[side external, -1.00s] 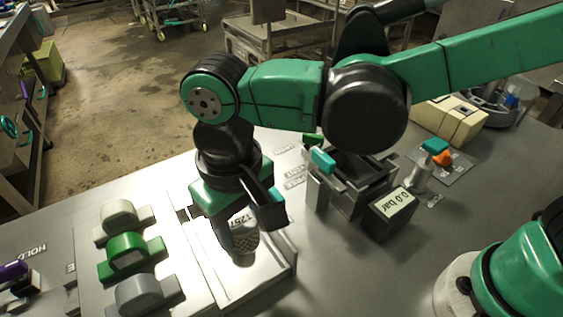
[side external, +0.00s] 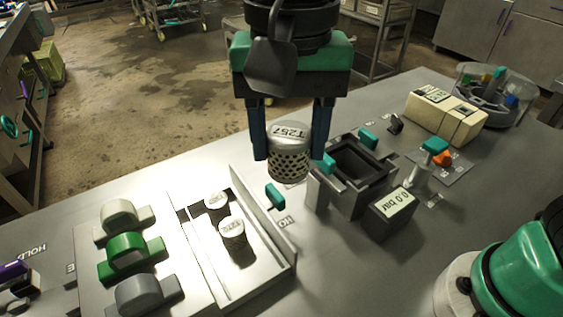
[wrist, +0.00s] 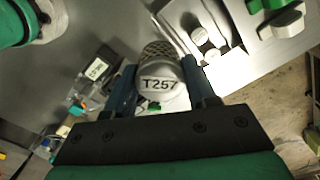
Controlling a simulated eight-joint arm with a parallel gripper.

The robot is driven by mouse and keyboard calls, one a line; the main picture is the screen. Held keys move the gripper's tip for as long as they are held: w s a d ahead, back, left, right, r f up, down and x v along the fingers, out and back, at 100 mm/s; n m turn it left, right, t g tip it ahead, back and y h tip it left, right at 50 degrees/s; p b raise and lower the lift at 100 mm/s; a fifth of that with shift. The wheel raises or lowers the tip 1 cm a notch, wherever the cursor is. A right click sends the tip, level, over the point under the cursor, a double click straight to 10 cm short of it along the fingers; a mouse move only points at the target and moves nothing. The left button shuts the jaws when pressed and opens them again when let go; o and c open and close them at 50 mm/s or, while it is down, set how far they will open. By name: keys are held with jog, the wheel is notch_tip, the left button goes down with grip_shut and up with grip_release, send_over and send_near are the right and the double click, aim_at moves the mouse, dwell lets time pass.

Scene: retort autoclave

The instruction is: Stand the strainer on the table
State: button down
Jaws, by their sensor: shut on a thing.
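The strainer (side external: 290,164) is a short perforated metal cylinder with a pale lid marked T257. My gripper (side external: 290,150) is shut on its sides, one finger on either side. It hangs above the table (side external: 335,268), roughly upright, between the strainer tray and the dark open vessel. The wrist view shows the strainer (wrist: 160,72) between the fingers, its label facing the camera and its lower part partly hidden.
Two similar perforated cylinders (side external: 232,238) stand in the metal tray (side external: 268,283) at left. The open vessel (side external: 340,197) with teal clamps and a 0.0 bar display (side external: 392,212) stands close at right. Coloured clamp-like pieces (side external: 130,255) lie at far left.

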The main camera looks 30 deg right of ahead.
jog(key=s+d+m, duration=0.2)
jog(key=d+m, duration=0.2)
jog(key=m, duration=0.4)
jog(key=shift+m, duration=0.3)
jog(key=f, duration=2)
jog(key=shift+s+f, duration=0.25)
jog(key=shift+f, duration=0.15)
jog(key=shift+f, duration=0.1)
jog(key=shift+c, duration=1.4)
grip_release()
